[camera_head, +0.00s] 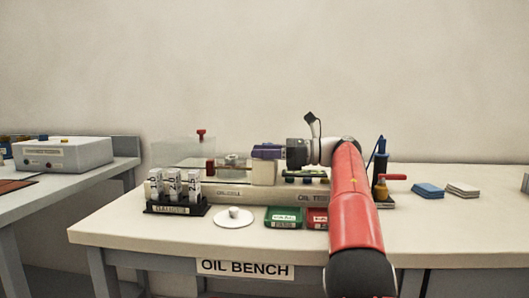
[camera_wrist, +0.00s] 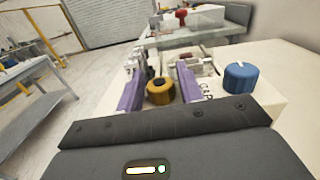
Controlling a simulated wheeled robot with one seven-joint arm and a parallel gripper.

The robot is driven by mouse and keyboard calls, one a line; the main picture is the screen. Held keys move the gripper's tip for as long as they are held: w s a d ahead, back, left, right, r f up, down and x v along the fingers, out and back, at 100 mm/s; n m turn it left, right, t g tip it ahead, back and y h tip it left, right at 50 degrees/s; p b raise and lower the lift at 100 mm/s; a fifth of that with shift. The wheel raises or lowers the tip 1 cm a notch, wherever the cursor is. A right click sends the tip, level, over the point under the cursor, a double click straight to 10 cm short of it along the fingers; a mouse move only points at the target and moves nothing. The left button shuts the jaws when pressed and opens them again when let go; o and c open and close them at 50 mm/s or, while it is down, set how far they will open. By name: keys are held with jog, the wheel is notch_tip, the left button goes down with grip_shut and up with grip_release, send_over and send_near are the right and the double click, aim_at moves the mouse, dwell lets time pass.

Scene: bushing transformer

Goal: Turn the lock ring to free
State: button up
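A yellow-orange ring-shaped knob with a dark centre, which looks like the lock ring (camera_wrist: 160,92), sits between my gripper's purple fingers in the wrist view. My gripper (camera_wrist: 160,75) is open, with a finger on each side of the ring and a small gap visible on both sides. I cannot tell whether the fingertips are level with it. In the head view my gripper (camera_head: 268,152) reaches left, over the cream block (camera_head: 264,175) of the oil test cell. The ring cannot be made out in that view.
A blue knob (camera_wrist: 240,77) stands right of the ring, close to my right finger. A clear box with a red handle (camera_head: 202,134) stands at the cell's left end. A gauge rack (camera_head: 175,208), white dish (camera_head: 233,218), green bin (camera_head: 284,217) and red bin (camera_head: 316,217) line the front.

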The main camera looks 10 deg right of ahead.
jog(key=shift+o, duration=0.8)
jog(key=v, duration=0.7)
jog(key=shift+s+d, duration=0.1)
jog(key=shift+d, duration=0.3)
jog(key=shift+r, duration=0.15)
